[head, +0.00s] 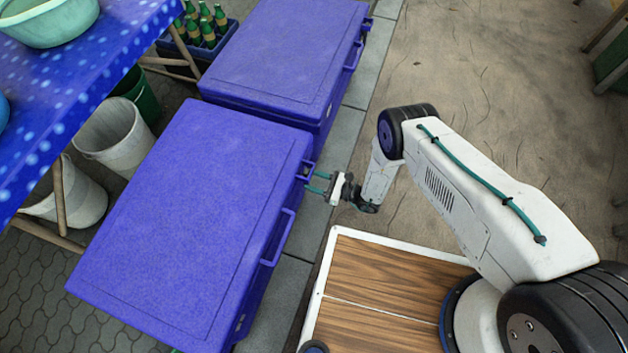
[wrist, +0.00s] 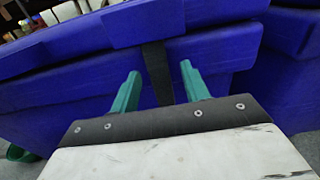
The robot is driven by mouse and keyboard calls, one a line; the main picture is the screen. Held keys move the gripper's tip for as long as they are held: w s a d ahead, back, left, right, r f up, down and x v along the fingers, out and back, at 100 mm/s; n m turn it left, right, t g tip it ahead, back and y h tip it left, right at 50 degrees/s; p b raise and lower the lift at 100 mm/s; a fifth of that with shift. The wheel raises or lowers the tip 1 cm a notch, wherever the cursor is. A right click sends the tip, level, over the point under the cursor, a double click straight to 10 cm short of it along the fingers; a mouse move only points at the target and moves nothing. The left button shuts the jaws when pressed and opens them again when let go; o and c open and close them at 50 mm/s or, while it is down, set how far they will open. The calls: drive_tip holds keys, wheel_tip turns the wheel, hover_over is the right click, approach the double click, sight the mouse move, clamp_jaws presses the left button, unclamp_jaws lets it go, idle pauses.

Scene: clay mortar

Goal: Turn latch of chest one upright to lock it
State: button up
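Two closed blue chests stand side by side; the near chest (head: 200,210) is beside my gripper, and I cannot read which is chest one. A small blue latch part (head: 306,168) juts from the near chest's side, close to the far corner. My gripper (head: 318,183) is at that side with its green fingers pointing at the chest. In the wrist view its fingers (wrist: 160,88) are apart with nothing clamped. A dark upright strip (wrist: 157,72) shows between and beyond them, below a raised blue block (wrist: 148,22). I cannot tell if the strip is the latch.
The far chest (head: 285,55) stands just behind the near one. A blue handle (head: 278,238) sticks out nearer the camera on the same side. A spotted blue table (head: 75,85), buckets (head: 115,135) and a bottle crate (head: 215,45) are at left. Open ground lies at right.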

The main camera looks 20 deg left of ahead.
drive_tip(key=d, duration=0.7)
drive_tip(key=shift+s+d, duration=0.3)
drive_tip(key=shift+s, duration=0.05)
idle(0.4)
